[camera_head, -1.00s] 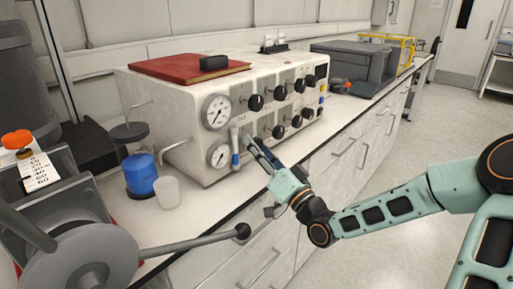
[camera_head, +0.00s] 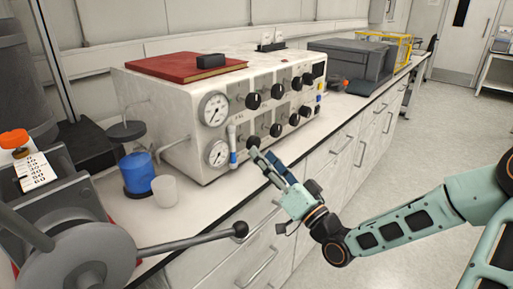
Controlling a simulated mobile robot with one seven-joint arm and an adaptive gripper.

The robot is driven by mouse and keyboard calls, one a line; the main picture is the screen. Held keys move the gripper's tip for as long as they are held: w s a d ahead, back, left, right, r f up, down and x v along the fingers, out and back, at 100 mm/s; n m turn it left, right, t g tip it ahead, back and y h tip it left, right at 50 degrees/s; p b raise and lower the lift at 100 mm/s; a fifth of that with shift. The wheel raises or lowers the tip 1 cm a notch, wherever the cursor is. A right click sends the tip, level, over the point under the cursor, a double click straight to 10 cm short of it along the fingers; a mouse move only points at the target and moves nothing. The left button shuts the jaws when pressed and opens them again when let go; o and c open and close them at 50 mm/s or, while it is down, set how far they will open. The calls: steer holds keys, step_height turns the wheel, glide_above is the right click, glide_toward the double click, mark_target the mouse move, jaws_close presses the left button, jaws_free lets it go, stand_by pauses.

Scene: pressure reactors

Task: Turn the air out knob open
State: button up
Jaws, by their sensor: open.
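The white control box (camera_head: 150,100) stands on the bench with two rows of black knobs on its front panel. The upper row starts with a knob (camera_head: 252,101) beside the upper gauge. The lower row starts with a knob (camera_head: 253,142) just above my fingertips, followed by another knob (camera_head: 276,130) to its right. The labels are too small to read, so I cannot tell which knob is air out. My gripper (camera_head: 262,154) is open and empty, with its fingers pointing up and left towards the lower-left knob. I cannot tell whether they touch it.
Two round gauges (camera_head: 214,108) and a blue-and-white upright tube (camera_head: 232,148) are left of the knobs. A lever with a black ball (camera_head: 240,229) reaches in from the lower left. A blue container (camera_head: 137,173) and a white cup (camera_head: 165,190) stand on the bench. The floor at right is clear.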

steer(key=v, duration=0.6)
steer(key=shift+s+d, duration=0.15)
steer(key=shift+s, duration=0.1)
steer(key=shift+f, duration=0.1)
